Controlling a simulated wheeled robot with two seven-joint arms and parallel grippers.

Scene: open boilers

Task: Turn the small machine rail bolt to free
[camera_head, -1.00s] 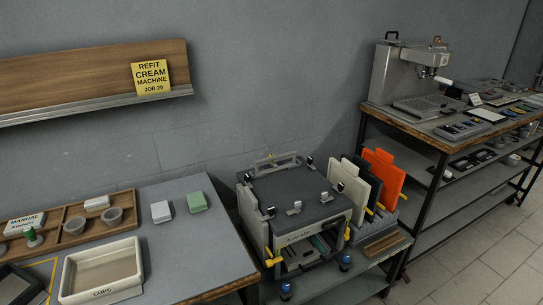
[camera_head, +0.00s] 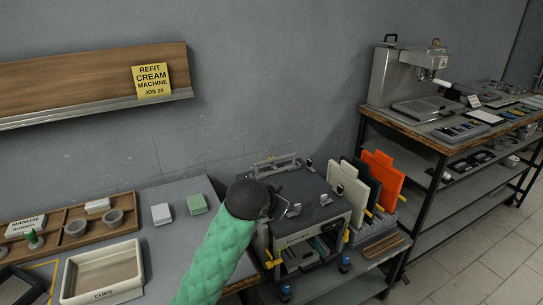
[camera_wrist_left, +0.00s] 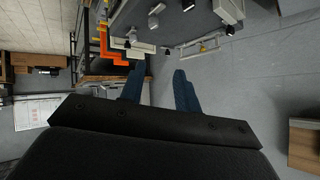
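The small machine (camera_head: 318,192) is a boxy frame with a dark grey top and a name label on its front. A pale rail with a raised bar (camera_head: 277,163) runs along its back edge. Small silver bolts with dark ends, one of them the bolt (camera_head: 325,198), sit on the top; I cannot tell which is the rail bolt. My left gripper (camera_head: 291,209) is over the machine's left front part, and its arm hides that side. In the left wrist view its two blue fingers (camera_wrist_left: 159,84) are apart with nothing between them. The rail (camera_wrist_left: 205,46) shows beyond them. My right gripper is not in view.
White, dark and orange panels (camera_head: 382,178) stand upright just right of the machine. A bench with a cups tray (camera_head: 137,278) is at left. A taller shelf with a large coffee machine (camera_head: 393,75) is at right. The wall stands behind.

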